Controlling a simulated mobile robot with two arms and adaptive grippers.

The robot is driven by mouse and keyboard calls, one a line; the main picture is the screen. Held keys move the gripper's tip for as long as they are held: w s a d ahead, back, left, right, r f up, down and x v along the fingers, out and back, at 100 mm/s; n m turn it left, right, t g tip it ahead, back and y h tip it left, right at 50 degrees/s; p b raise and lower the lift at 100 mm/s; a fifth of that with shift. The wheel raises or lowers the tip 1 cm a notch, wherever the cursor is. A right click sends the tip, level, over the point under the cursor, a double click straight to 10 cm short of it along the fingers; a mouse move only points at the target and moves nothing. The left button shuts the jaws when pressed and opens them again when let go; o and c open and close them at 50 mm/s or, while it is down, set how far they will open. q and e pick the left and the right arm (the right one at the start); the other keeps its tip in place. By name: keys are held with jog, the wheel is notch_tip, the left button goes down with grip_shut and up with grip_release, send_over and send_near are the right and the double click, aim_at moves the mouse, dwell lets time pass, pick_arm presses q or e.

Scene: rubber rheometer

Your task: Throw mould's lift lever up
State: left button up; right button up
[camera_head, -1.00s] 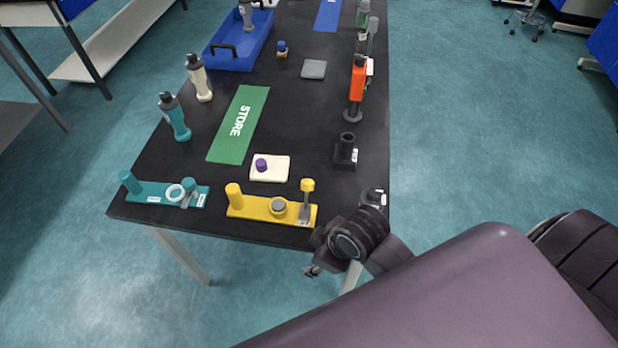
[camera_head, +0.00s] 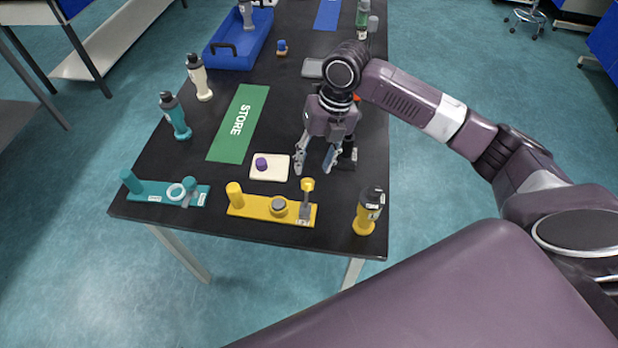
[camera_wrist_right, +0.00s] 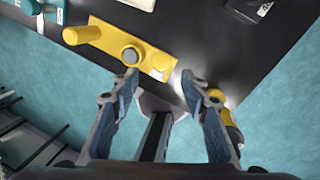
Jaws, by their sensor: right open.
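A yellow mould plate (camera_head: 265,209) lies at the table's near edge, with a yellow post (camera_head: 234,194) at its left end and a grey round piece (camera_head: 279,207) near its middle. At its right end a lever with a yellow knob (camera_head: 308,184) rises from the plate. My right gripper (camera_head: 313,169) is open and empty, pointing down just behind this knob, with no clear contact. In the right wrist view my open fingers (camera_wrist_right: 160,75) lie below the yellow plate (camera_wrist_right: 150,57); the lever cannot be made out clearly there. My left gripper is not in view.
A teal plate (camera_head: 150,193) lies to the left. A yellow bottle (camera_head: 366,213) stands right of the mould. A white block with a purple knob (camera_head: 261,164) sits behind it. The green STORE mat (camera_head: 238,125) and a blue tray (camera_head: 240,50) lie farther back.

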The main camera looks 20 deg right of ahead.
aim_at(309, 181)
jog(key=p+x, duration=0.2)
jog(key=x, duration=0.4)
jog(key=shift+w+d, duration=0.1)
jog(key=shift+f, duration=0.6)
jog(key=shift+c, duration=0.2)
grip_shut()
